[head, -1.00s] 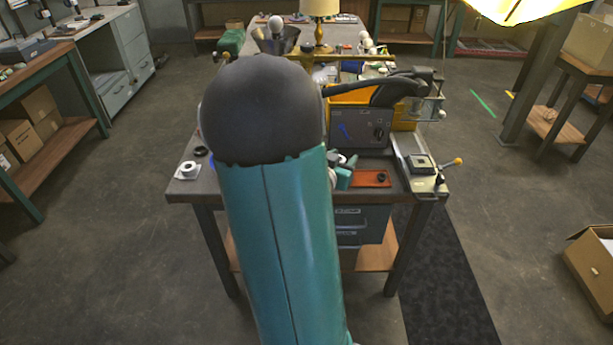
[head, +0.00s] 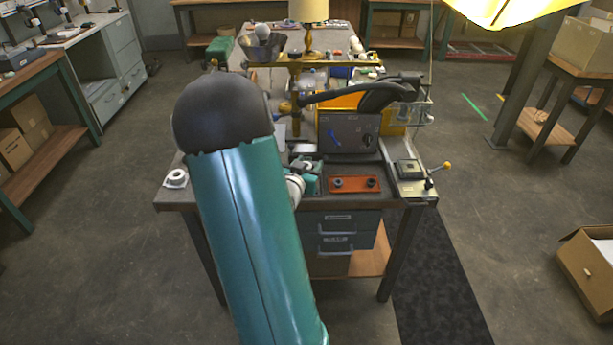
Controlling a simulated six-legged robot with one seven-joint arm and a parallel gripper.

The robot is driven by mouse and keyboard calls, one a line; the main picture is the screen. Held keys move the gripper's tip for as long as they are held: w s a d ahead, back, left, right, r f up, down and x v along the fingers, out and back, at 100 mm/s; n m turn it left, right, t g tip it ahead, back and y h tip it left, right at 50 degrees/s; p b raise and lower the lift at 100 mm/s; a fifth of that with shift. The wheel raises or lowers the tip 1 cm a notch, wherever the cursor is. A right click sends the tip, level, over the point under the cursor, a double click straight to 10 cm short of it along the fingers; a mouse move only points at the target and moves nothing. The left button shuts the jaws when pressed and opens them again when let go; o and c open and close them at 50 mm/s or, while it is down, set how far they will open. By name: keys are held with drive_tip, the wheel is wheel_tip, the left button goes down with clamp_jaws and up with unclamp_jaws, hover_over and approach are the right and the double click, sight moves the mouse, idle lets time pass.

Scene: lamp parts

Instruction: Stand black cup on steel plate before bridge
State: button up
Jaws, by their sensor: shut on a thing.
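My gripper (head: 303,165), teal with dark and pale parts at its tip, is low over the near part of the workbench, left of an orange-red tray. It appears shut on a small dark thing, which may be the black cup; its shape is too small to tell. A bright flat metal piece (head: 303,147) shows just beyond the gripper and may be the steel plate. A brass crossbar (head: 320,64), possibly the bridge, spans the bench farther back. My arm hides the bench's left middle.
A steel fixture (head: 411,190) with a yellow-knobbed lever is at the right edge. A white ring-shaped piece (head: 176,178) lies at the left edge.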

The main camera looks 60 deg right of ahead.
drive_tip(key=w+d+f, duration=0.1)
drive_tip(key=d+f, duration=0.1)
drive_tip(key=w+d+f, duration=0.1)
drive_tip(key=d+f, duration=0.1)
drive_tip(key=w+d+f, duration=0.1)
drive_tip(key=d+f, duration=0.1)
drive_tip(key=shift+f, duration=1.85)
drive_tip(key=shift+f, duration=0.15)
drive_tip(key=o, duration=1)
